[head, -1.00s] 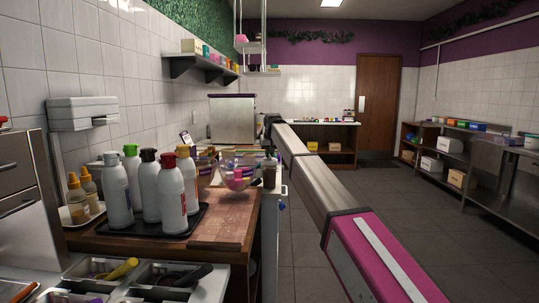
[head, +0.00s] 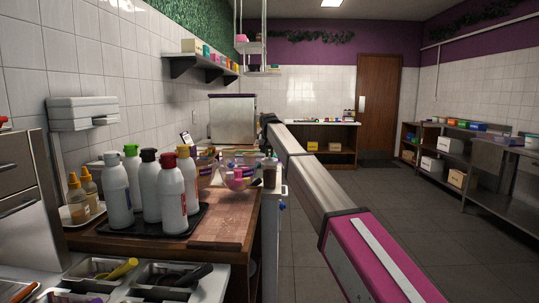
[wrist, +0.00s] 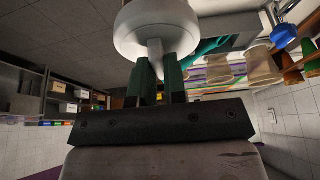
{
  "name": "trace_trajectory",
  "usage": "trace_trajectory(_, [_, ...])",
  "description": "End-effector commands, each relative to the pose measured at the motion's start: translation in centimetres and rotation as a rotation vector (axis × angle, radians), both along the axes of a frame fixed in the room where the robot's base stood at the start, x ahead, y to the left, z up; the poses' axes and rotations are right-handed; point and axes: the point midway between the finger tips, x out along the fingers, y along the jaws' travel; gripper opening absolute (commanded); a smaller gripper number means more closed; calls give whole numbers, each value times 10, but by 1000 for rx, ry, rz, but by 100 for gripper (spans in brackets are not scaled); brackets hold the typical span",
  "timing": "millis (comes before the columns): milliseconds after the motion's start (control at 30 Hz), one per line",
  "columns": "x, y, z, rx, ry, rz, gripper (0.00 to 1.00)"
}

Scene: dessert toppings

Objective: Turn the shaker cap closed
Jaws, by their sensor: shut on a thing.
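In the wrist view, my gripper (wrist: 158,76) has its two green-dark fingers shut on a narrow pale fin. The fin joins a white, rounded shaker cap (wrist: 156,26) at the top of that picture. The cap's far side and whatever is beneath it are cut off or hidden, so I cannot tell how far it is turned. In the head view my arm reaches away along the counter and its end is dark and small. A greyish shaker-like container (head: 270,173) stands near there, beside a clear bowl (head: 236,175).
Several white bottles with coloured caps stand on a black tray (head: 130,230) at the near left of the wooden counter (head: 215,232). Upside-down cups (wrist: 225,70) and a blue item (wrist: 285,36) show beside the cap in the wrist view. The floor on the right is clear.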

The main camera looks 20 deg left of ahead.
Motion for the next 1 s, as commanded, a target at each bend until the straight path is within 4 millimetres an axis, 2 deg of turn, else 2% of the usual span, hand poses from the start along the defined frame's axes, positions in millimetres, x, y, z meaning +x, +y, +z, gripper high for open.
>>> trace_trajectory(67, [0, 0, 0, 0, 1, 0, 0])
trace_trajectory(100, [0, 0, 0, -1, 1, 1, 25])
trace_trajectory(133, [0, 0, 0, -1, 1, 1, 35])
trace_trajectory(167, [0, 0, 0, 0, 0, 1, 38])
trace_trajectory(433, [0, 0, 1, 1, 0, 1, 38])
trace_trajectory(567, [-3, -1, 8, 1, -1, 1, 38])
trace_trajectory(1000, [-32, -7, 78, 1, -1, 1, 38])
